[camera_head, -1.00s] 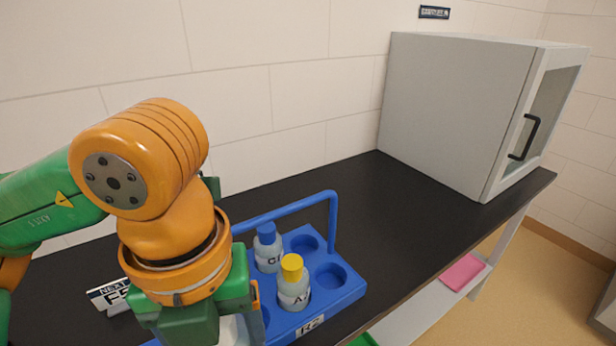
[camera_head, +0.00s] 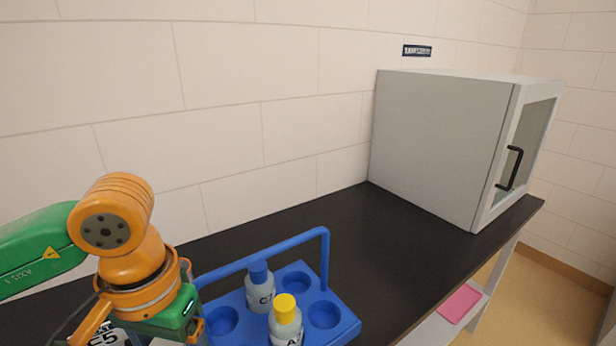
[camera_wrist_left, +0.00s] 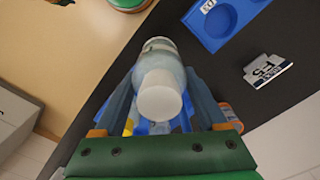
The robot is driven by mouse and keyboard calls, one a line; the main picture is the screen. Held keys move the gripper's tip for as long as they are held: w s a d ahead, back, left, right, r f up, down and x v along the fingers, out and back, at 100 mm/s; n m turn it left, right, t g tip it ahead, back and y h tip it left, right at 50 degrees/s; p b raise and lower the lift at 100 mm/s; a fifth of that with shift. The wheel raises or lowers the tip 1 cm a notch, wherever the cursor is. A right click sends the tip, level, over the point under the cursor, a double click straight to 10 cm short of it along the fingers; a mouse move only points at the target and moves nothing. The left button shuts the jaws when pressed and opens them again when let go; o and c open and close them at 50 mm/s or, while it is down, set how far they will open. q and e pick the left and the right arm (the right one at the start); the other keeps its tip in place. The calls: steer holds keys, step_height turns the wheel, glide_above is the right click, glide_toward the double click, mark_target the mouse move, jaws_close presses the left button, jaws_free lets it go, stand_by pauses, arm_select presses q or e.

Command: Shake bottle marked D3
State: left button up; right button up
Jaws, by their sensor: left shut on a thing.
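My left gripper (camera_wrist_left: 163,108) is shut on a bottle (camera_wrist_left: 161,68) with a white cap and a pale body. The bottle's label is not readable, so I cannot tell if it is D3. In the head view the left wrist is at the lower left, beside the blue rack (camera_head: 345,325), and its fingers are mostly hidden. A blue-capped bottle (camera_head: 260,290) and a yellow-capped bottle (camera_head: 286,322) stand in the rack. The yellow-capped one is cut by the picture's lower edge. My right gripper is not in view.
The rack has empty round holes and a tall blue handle (camera_head: 327,255). A sign card (camera_wrist_left: 268,70) stands on the black counter (camera_head: 385,255). A grey cabinet (camera_head: 440,140) with a closed door stands at the right end. The counter between rack and cabinet is clear.

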arm_select(q)
steer(key=shift+m, duration=0.8)
steer(key=r, duration=0.7)
steer(key=shift+w+a, duration=0.2)
steer(key=shift+w, duration=0.05)
jaws_close()
steer(key=f, duration=0.5)
steer(key=s+f, duration=0.1)
steer(key=f, duration=0.1)
steer(key=shift+d+f, duration=0.15)
steer(key=shift+d, duration=0.05)
steer(key=r, duration=0.5)
steer(key=w+r, duration=0.1)
steer(key=r, duration=0.1)
steer(key=shift+a+r, duration=0.15)
steer(key=shift+a, duration=0.05)
steer(key=f, duration=0.7)
steer(key=shift+s+d+f, duration=0.15)
steer(key=shift+s+f, duration=0.05)
steer(key=shift+s, duration=0.15)
steer(key=shift+w+r, duration=0.1)
steer(key=shift+w, duration=0.15)
steer(key=shift+s, duration=0.1)
steer(key=shift+r, duration=0.1)
